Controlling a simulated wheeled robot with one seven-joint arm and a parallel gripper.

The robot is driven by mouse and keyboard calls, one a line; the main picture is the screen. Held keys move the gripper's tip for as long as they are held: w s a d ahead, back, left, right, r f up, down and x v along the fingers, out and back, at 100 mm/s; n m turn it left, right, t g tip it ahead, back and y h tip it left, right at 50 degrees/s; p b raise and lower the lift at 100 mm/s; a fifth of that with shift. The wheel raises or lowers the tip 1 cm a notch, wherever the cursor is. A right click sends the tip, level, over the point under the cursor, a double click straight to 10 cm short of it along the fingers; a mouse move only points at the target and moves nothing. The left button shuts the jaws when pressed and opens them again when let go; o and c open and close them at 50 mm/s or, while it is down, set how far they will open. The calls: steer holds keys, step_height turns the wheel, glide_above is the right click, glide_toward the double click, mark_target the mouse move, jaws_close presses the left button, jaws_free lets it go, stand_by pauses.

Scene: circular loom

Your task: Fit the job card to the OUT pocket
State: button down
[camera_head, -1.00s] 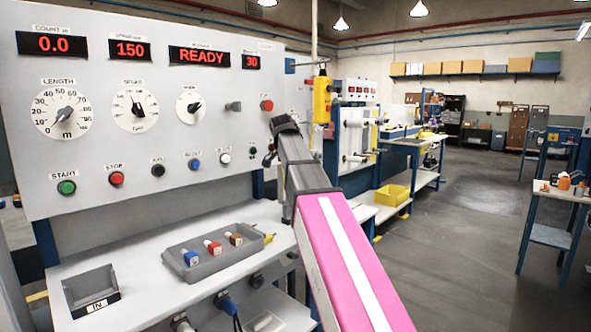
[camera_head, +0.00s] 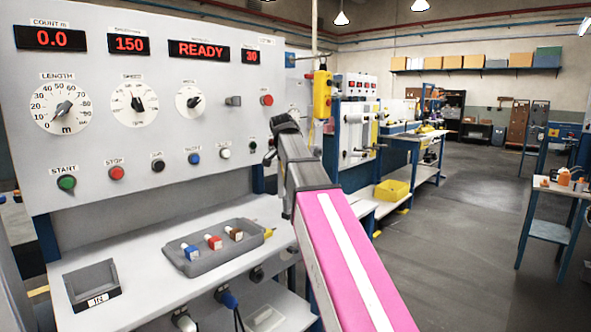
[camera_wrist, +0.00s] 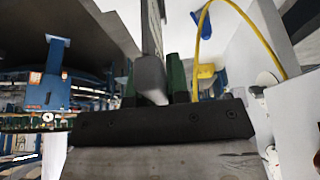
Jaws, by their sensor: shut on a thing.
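My arm reaches from the lower right in the head view, and my gripper (camera_head: 284,124) is small and dark at its far end, in front of the panel's right side. In the wrist view my gripper (camera_wrist: 153,80) has green-sided fingers closed on a flat grey piece (camera_wrist: 152,70), seen nearly edge-on. It appears to be the job card, but its face and print are hidden. I cannot make out the OUT pocket in either view.
A grey tray (camera_head: 205,266) with several coloured plugs sits on the shelf right of the pocket. The control panel (camera_head: 120,190) rises behind, with knobs and buttons. A yellow cable (camera_wrist: 240,15) curves close by in the wrist view.

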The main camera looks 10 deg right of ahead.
steer(key=shift+f, duration=0.15)
steer(key=shift+f, duration=2.15)
steer(key=c, duration=1)
jaws_free()
steer(key=shift+r, duration=0.15)
steer(key=v, duration=1)
steer(key=shift+r, duration=0.3)
